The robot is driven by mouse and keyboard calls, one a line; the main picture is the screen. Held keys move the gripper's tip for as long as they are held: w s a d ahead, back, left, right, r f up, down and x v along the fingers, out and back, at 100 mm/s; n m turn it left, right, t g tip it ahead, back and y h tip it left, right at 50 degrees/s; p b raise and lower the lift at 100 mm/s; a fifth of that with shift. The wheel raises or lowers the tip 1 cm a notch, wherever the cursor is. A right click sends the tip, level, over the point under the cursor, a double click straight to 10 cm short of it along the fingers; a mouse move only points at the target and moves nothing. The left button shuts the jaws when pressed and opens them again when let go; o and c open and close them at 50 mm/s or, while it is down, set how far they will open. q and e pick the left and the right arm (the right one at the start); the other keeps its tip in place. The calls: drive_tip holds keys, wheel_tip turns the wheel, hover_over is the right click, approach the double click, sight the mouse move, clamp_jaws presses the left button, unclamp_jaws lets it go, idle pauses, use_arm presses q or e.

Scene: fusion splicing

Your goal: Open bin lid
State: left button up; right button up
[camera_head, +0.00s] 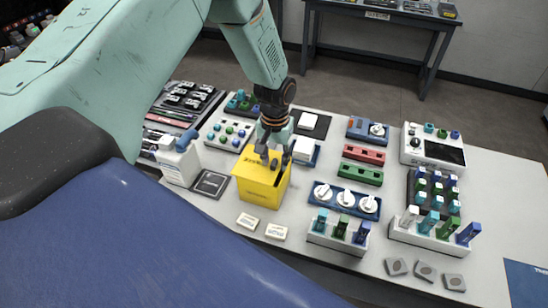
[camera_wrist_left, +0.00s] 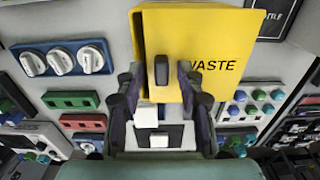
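The yellow waste bin (camera_head: 262,186) stands upright on the white table, left of the middle in the head view. Its yellow lid, marked WASTE, fills the upper middle of the left wrist view (camera_wrist_left: 212,35) and appears shut. A dark upright handle (camera_wrist_left: 162,70) stands on the lid. My left gripper (camera_head: 272,155) is over the bin's top. Its two fingers (camera_wrist_left: 161,75) are apart, one on each side of the handle, with visible gaps. In the head view the gripper partly covers the lid and handle. My right gripper is not in view.
A white bottle-like dispenser (camera_head: 180,160) stands left of the bin, beside a dark square pad (camera_head: 210,184). A blue strip with white dials (camera_head: 345,200) and colored tool racks (camera_head: 338,232) lie right. Two small labelled blocks (camera_head: 247,221) lie in front.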

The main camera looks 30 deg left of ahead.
use_arm(q)
drive_tip(key=shift+s, duration=0.1)
drive_tip(key=shift+c, duration=0.3)
drive_tip(key=shift+a+f, duration=0.1)
drive_tip(key=c, duration=0.4)
clamp_jaws()
